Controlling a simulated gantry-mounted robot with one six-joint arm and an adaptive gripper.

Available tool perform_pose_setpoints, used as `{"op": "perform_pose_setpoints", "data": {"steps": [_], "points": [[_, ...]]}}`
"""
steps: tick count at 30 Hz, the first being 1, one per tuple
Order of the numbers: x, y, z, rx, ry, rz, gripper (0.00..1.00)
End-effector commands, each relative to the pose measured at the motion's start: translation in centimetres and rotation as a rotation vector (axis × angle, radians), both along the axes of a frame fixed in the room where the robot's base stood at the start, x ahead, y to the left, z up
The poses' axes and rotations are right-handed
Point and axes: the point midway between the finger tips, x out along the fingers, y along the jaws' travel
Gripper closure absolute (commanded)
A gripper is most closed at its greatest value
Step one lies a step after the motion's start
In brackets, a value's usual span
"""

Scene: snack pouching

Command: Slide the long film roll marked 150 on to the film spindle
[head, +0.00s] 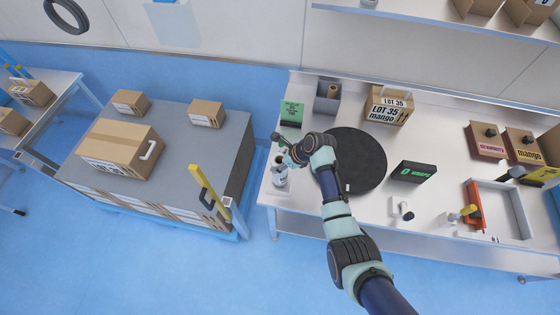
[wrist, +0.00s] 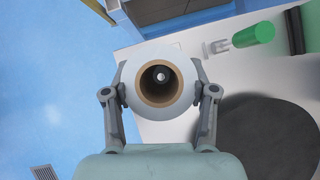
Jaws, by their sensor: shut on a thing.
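My gripper (wrist: 160,92) is shut on a white film roll (wrist: 160,52) with a brown cardboard core, a finger on each side. The wrist view looks down its open end; a small bright round spot shows deep inside the core, and I cannot tell whether it is the spindle's tip. In the head view the roll (head: 280,181) hangs or stands upright at the table's left front corner, below my gripper (head: 287,161). Dark marks on it are too small to read. The film spindle cannot be made out clearly; the roll may hide it.
A round black mat (head: 352,172) lies right of the roll. A box-laden pallet (head: 232,178) stands left, across a gap.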

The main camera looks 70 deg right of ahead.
Motion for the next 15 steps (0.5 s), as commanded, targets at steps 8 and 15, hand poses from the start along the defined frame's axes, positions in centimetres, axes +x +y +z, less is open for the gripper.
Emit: {"op": "perform_pose_setpoints", "data": {"steps": [8, 15], "points": [[0.05, -0.05, -0.11, -0.001, -0.001, 0.0, 1.0], [0.03, -0.04, -0.12, -0.001, -0.001, -0.001, 0.19]]}}
